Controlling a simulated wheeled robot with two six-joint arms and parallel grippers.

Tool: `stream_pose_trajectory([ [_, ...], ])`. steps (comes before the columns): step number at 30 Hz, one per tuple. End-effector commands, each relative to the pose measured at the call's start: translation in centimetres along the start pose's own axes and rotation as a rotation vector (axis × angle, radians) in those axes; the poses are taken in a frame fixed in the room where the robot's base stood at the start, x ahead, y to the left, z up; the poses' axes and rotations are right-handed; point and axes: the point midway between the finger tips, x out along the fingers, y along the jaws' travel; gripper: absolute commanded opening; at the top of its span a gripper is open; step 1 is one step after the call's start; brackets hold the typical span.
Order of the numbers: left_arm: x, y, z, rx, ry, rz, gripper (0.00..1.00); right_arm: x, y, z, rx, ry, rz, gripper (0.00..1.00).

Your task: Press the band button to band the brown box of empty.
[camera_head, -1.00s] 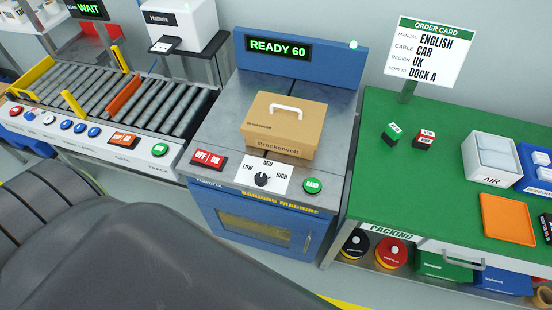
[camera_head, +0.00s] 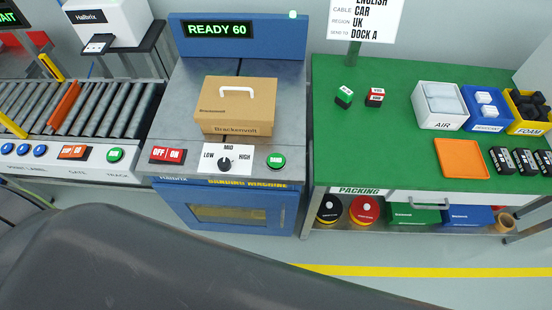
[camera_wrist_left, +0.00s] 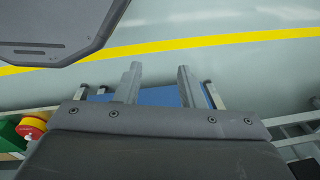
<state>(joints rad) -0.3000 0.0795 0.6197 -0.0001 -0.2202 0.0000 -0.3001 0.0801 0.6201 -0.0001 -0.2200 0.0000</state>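The brown box (camera_head: 236,119), marked Brackenvolt with a white handle on top, sits shut on the banding machine's steel top (camera_head: 187,125). The green band button (camera_head: 276,161) is on the machine's front strip, to the right of the speed dial (camera_head: 224,163). The machine's display (camera_head: 218,29) reads READY 60. My left gripper (camera_wrist_left: 158,78) shows in the left wrist view with its two fingers apart and nothing between them, over floor and a blue surface. Neither gripper shows in the head view. My right gripper is out of view.
A red OFF/ON switch (camera_head: 167,155) is left of the dial. A roller conveyor (camera_head: 95,108) stands at left. The green packing table (camera_head: 385,133) at right holds parts bins and an orange tray (camera_head: 461,158). My dark arm link covers the bottom foreground.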

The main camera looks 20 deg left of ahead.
Motion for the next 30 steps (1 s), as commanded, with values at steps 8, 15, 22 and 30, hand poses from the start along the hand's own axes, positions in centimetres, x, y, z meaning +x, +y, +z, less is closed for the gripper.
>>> stream_pose_trajectory([
  [8,0.00,-0.02,-0.01,0.000,0.000,0.000,0.09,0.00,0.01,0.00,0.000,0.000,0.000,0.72],
  [15,0.00,-0.02,-0.01,0.000,0.000,0.000,0.00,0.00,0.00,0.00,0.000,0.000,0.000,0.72],
  [22,0.00,-0.02,-0.02,0.000,0.001,0.000,0.00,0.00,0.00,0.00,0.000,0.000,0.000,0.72],
  [30,0.00,-0.03,-0.03,0.000,0.001,0.000,0.00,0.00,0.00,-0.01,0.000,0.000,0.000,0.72],
])
